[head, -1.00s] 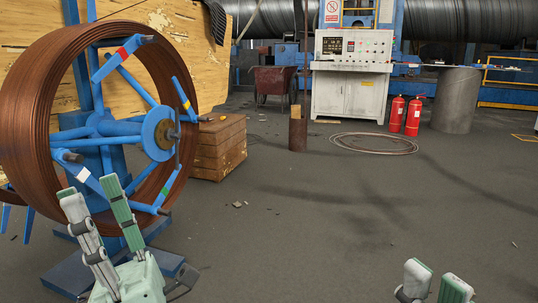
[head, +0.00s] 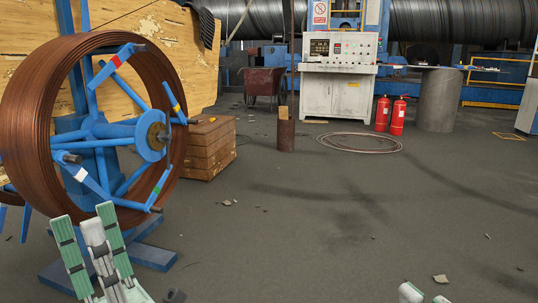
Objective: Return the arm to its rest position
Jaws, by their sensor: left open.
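My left gripper (head: 84,218) is at the lower left with its pale green and grey fingers pointing up. Its fingers are spread and hold nothing. It shows in front of the lower part of a big blue reel wound with brown wire (head: 30,115); the distance between them is hard to judge. Only the fingertips of my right gripper (head: 424,295) show at the bottom edge, right of the middle. The rest of it is out of frame, so its opening is unclear.
A wooden crate (head: 207,148) stands behind the reel. A rusty post (head: 286,134), a wire coil (head: 358,142), two red extinguishers (head: 390,115), a control cabinet (head: 338,88) and a grey cylinder (head: 438,100) stand farther back. The middle floor is clear except for small debris.

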